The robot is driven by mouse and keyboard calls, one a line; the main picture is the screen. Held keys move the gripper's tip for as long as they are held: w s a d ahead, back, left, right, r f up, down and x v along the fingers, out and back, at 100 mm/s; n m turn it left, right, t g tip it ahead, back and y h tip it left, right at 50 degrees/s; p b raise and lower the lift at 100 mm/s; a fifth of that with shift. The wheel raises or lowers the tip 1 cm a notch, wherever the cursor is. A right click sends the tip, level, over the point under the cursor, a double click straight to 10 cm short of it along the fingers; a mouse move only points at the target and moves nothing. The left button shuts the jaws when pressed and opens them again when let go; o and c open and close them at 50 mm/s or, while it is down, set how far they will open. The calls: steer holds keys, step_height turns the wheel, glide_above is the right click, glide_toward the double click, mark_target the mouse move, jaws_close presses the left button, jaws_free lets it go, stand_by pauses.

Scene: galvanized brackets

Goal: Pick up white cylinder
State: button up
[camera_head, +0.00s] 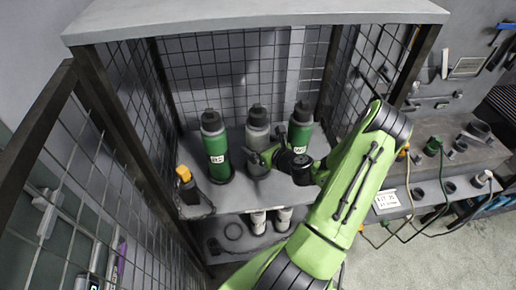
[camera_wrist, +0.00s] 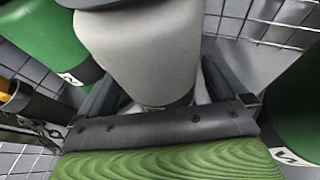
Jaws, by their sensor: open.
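The white cylinder (camera_head: 258,122), pale grey-white with a dark cap, stands upright on the upper shelf between two green cylinders. It fills the upper middle of the wrist view (camera_wrist: 145,50). My gripper (camera_head: 259,160) reaches in from the right at the cylinder's lower part. In the wrist view my gripper (camera_wrist: 160,95) has a dark finger on each side of the white cylinder, and the jaws are open. I cannot tell whether either finger touches it. The fingertips are partly hidden behind the cylinder.
A green cylinder (camera_head: 216,150) stands left and another (camera_head: 300,120) stands behind my gripper at right. A yellow-topped dark object (camera_head: 186,184) is at the shelf's left edge. Wire mesh (camera_head: 220,70) encloses the back and sides. White cylinders (camera_head: 283,217) stand on the lower shelf.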

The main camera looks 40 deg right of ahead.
steer(key=shift+w+f, duration=0.25)
steer(key=shift+w, duration=0.4)
steer(key=shift+s, duration=0.1)
steer(key=shift+c, duration=0.6)
steer(key=c, duration=1.7)
steer(key=shift+r, duration=0.15)
jaws_close()
